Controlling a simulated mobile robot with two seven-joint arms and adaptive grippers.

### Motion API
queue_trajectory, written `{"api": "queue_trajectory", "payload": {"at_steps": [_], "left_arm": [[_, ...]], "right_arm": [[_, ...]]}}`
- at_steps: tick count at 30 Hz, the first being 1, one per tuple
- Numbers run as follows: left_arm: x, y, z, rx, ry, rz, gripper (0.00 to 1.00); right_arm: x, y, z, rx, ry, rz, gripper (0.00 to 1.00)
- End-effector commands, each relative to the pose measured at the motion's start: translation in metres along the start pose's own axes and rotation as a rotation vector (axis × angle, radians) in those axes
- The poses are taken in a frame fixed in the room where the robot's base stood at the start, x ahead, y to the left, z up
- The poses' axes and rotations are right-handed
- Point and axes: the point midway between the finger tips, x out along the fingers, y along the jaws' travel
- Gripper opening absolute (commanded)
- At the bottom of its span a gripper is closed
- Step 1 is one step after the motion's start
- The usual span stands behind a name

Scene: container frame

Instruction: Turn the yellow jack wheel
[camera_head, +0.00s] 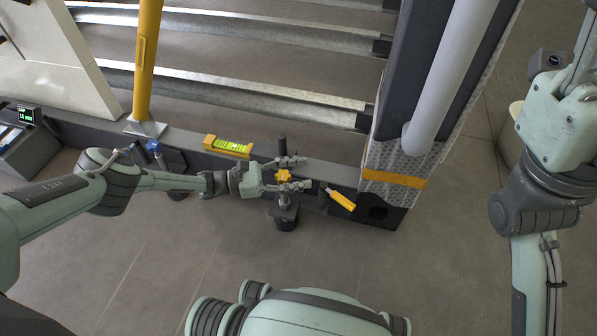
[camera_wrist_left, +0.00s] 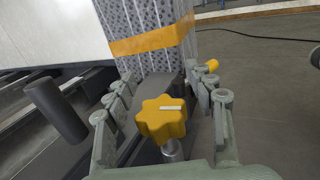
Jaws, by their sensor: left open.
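The yellow jack wheel (camera_head: 284,176) is a lobed knob on a jack at the frame's lower beam, left of the corner post. My left gripper (camera_head: 301,172) is open, with one finger on either side of the wheel. In the left wrist view the wheel (camera_wrist_left: 161,118) lies between the spread fingers (camera_wrist_left: 160,82), with a gap visible on both sides. A white mark on its top points to the right. A metal stem shows under it. My right arm stands at the right edge of the head view; its gripper is not visible.
A yellow spirit level (camera_head: 229,146) lies on the beam left of the wheel. A yellow-handled tool (camera_head: 341,199) is right of it. The corner post (camera_head: 395,172) with an orange band stands close behind the fingers. A yellow post (camera_head: 146,60) rises at left. Floor in front is clear.

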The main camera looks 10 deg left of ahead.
Motion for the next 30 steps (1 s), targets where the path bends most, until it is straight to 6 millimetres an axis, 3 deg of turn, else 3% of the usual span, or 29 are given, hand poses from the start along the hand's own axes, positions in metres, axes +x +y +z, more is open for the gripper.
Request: {"api": "queue_trajectory", "payload": {"at_steps": [5,18,24,30], "left_arm": [[-0.014,0.001,-0.001,0.0,0.003,0.002,0.54],[-0.1,0.0,-0.001,0.0,0.002,0.001,0.54],[-0.118,0.0,0.0,-0.001,0.0,0.0,0.54],[-0.12,0.0,0.0,-0.001,0.0,0.0,0.54]], "right_arm": [[0.0,0.0,0.001,0.0,0.0,0.004,0.39],[0.0,0.0,0.001,0.0,0.0,0.002,0.39],[0.0,0.0,0.001,0.0,0.0,0.002,0.39],[0.0,0.001,0.001,0.0,-0.001,0.002,0.39]]}}
